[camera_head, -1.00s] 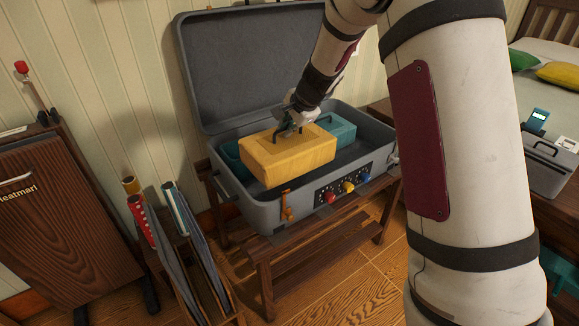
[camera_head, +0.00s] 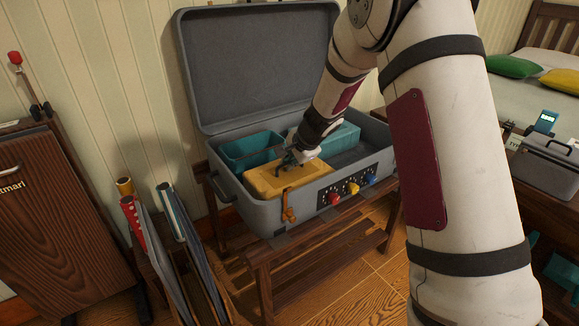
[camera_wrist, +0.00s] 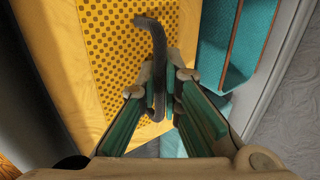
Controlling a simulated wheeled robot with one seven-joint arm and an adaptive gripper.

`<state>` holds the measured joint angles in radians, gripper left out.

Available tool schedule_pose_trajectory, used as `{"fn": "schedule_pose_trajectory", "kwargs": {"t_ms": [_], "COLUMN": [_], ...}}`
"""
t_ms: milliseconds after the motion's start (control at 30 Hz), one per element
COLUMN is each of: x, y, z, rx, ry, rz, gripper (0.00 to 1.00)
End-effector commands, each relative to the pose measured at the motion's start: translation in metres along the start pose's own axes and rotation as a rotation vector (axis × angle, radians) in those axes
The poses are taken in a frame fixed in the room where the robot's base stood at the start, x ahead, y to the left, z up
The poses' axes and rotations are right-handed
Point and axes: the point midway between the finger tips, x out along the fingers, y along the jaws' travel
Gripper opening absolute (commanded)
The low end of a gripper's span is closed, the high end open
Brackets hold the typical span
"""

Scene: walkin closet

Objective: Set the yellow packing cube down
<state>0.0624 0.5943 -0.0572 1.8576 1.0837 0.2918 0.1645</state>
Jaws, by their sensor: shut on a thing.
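The yellow packing cube (camera_head: 262,184) is inside the open grey suitcase (camera_head: 262,213), at its front left. Its top lies about level with or below the suitcase's front rim; whether it touches the floor of the case is hidden. My gripper (camera_head: 287,162) is above the cube, shut on its dark handle. In the wrist view the cube's perforated yellow top (camera_wrist: 95,60) fills the left, and the dark handle (camera_wrist: 158,75) passes between the green-padded fingers of my gripper (camera_wrist: 160,105).
A teal open bin (camera_head: 250,150) stands behind the cube, and a teal box (camera_head: 340,138) is to its right in the suitcase. The raised lid (camera_head: 262,65) stands at the back. The suitcase rests on a wooden rack (camera_head: 330,245). Rolled tubes (camera_head: 132,215) stand at left.

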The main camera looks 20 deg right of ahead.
Motion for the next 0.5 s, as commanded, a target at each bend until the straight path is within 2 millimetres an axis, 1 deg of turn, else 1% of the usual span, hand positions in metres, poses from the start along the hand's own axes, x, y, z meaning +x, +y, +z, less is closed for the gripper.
{"fn": "schedule_pose_trajectory", "kwargs": {"t_ms": [167, 300, 333, 400, 500], "x": [-0.0018, 0.0012, 0.0011, 0.0008, 0.0008], "y": [-0.0022, -0.0002, 0.0005, 0.0003, 0.0005], "z": [0.0, -0.0001, 0.0002, 0.0002, 0.0003], "rx": [-0.001, -0.001, -0.001, -0.001, -0.001], "ry": [0.001, 0.001, 0.0, 0.0, 0.0], "rz": [-0.003, -0.003, -0.001, 0.0, 0.0], "gripper": [0.0, 0.0, 0.13, 0.27, 0.27]}}
